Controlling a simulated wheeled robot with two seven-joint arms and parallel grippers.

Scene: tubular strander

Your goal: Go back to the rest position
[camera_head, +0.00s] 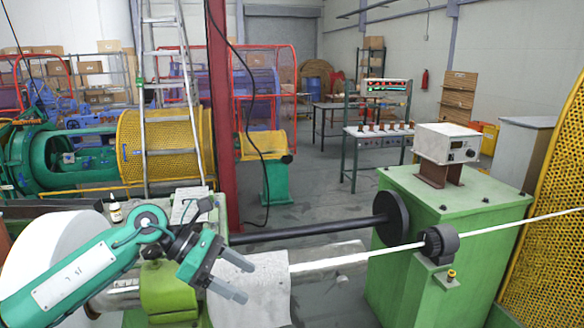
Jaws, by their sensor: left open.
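My left arm, teal with dark joints, comes in from the lower left. Its gripper (244,280) points right and slightly down, with its two grey fingers apart and nothing visible between them. The gripper shows in front of a white sheet (268,300) that hangs over the machine's metal tube. I cannot tell whether it touches the sheet. My right gripper is not in the picture.
A green machine cabinet (450,240) with a white control box (447,143) stands to the right. A black bar (310,230) and a white cable (510,225) run across to it. A ladder (168,100) and red post (221,110) stand behind.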

